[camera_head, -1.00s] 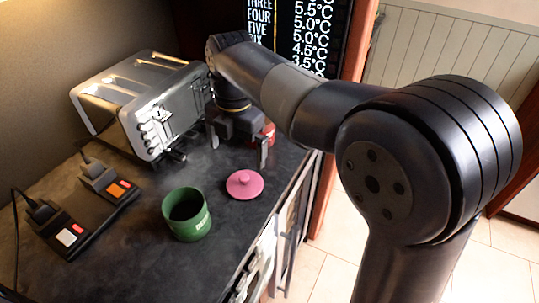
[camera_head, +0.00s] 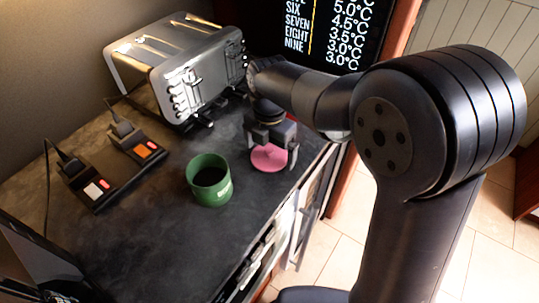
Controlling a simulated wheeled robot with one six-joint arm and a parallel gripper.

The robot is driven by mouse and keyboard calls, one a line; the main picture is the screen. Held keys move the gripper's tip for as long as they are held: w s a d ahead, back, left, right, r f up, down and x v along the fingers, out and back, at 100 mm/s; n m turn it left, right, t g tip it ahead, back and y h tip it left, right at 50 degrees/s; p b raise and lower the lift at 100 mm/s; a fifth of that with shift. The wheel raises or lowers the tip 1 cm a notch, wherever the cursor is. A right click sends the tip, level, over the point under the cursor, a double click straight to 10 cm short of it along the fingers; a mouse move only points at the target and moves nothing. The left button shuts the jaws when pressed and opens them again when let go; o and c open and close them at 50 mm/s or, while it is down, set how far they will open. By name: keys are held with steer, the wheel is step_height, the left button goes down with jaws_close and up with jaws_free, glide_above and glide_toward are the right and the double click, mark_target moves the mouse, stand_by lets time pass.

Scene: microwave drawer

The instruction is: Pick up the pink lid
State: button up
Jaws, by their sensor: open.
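The pink lid (camera_head: 269,158) lies flat on the dark countertop, near its right edge. My gripper (camera_head: 271,158) is open and points down over the lid. One finger shows to the left of the lid and one to the right. The lid's knob and far part are hidden behind the gripper. I cannot tell how far the fingertips are above the counter.
A green mug (camera_head: 209,181) stands just left of the lid. A silver toaster (camera_head: 187,72) stands behind and left. Two plugged-in socket blocks (camera_head: 140,150) lie at the left. The front middle of the countertop (camera_head: 150,235) is clear.

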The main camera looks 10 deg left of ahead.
mark_target(267, 150)
steer(key=shift+f, duration=0.1)
steer(key=c, duration=0.9)
steer(key=shift+o, duration=0.2)
steer(key=r, duration=0.6)
steer(key=r+p, duration=0.1)
steer(key=r, duration=0.3)
steer(key=shift+s+a+r, duration=0.1)
steer(key=shift+s+a, duration=0.1)
steer(key=shift+a, duration=0.05)
steer(key=s+a+r+p, duration=0.4)
steer(key=s+a+p, duration=0.6)
steer(key=s+p, duration=0.1)
steer(key=shift+s+r+n+p, duration=0.35)
steer(key=shift+n+p, duration=0.05)
steer(key=shift+p, duration=0.05)
